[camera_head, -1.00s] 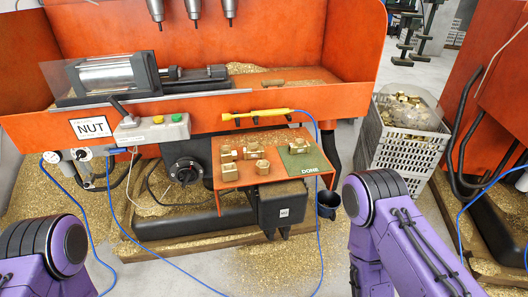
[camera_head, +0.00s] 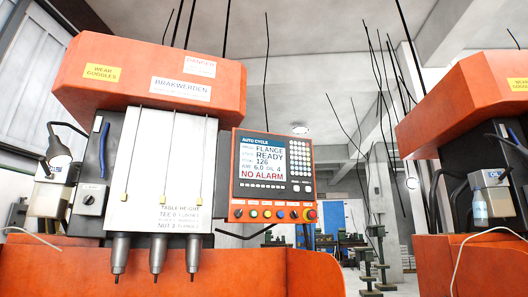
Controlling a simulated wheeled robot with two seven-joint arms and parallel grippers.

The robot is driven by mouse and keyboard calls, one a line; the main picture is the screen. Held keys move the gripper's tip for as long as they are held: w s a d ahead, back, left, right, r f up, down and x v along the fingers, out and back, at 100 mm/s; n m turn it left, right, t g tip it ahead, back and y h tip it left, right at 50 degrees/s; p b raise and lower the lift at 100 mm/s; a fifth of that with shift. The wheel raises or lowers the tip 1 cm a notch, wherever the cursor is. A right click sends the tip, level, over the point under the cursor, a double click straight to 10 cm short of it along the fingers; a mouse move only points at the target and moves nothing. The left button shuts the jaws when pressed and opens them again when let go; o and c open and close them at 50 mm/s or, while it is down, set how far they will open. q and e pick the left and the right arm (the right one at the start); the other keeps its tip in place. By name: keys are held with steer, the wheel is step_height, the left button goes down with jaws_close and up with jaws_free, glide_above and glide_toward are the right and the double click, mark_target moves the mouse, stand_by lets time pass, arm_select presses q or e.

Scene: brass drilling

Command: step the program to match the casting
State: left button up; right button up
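The control panel (camera_head: 273,177) is on the right side of the orange drilling machine. Its screen (camera_head: 262,163) reads AUTO CYCLE, FLANGE, READY, 126, air 6.0, oil 4 and NO ALARM. A row of coloured buttons (camera_head: 267,213) runs under the screen, with a red emergency button at the right end. A table height label (camera_head: 180,215) on the machine front lists TEE and NUT lines; the middle line is too small to read. The castings and both my grippers are out of view.
Three drill spindles (camera_head: 157,255) hang below the white front panel. A second orange machine (camera_head: 468,130) is at the right. Open floor and green-grey machines (camera_head: 370,260) show between them.

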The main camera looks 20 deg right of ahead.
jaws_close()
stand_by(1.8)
